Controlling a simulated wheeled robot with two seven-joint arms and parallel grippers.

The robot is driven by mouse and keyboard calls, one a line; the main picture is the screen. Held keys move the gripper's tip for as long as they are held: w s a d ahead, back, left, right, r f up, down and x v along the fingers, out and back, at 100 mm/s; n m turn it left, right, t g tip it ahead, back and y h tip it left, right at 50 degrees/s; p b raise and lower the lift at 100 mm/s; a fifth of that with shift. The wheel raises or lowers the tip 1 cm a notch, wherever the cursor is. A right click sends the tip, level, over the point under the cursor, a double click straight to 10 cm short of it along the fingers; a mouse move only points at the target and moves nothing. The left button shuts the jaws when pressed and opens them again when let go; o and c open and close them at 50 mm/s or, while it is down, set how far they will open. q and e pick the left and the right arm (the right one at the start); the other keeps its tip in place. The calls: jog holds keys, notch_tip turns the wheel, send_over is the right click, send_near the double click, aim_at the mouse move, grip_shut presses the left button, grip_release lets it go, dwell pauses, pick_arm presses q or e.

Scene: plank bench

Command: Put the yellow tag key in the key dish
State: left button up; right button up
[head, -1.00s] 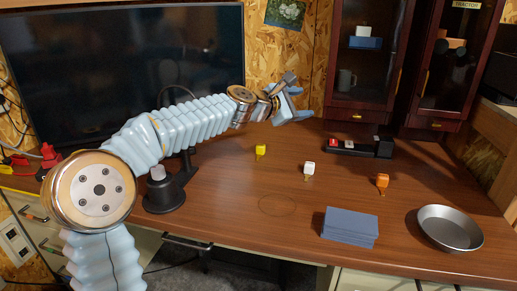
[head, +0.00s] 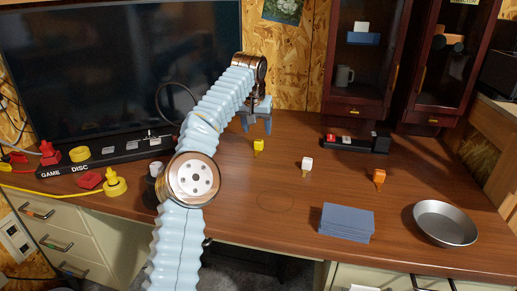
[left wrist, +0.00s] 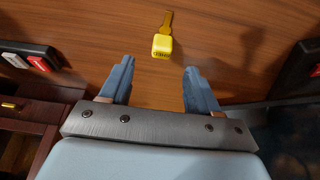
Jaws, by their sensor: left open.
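The yellow tag key (head: 258,146) lies on the wooden bench below and slightly right of my left gripper (head: 257,128). In the left wrist view the yellow tag (left wrist: 162,46) is just beyond the open fingertips (left wrist: 158,72), roughly centred between them, with its key shaft pointing away. My left gripper is open, empty and points down. A round metal dish (head: 445,222), which looks like the key dish, stands empty at the right front of the bench. My right gripper is not in view.
A white tag key (head: 306,165) and an orange tag key (head: 379,178) lie to the right. A blue-grey block (head: 346,222) sits at the front. A black rack (head: 357,143) stands behind. A monitor (head: 110,70) fills the back left. Bench space around the keys is clear.

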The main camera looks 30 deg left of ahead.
aim_at(258, 142)
pick_arm(q)
jog(key=b+x, duration=0.1)
jog(key=x, duration=0.6)
jog(key=shift+a+f+b, duration=0.2)
jog(key=shift+f+b, duration=0.1)
jog(key=shift+b, duration=0.1)
grip_shut()
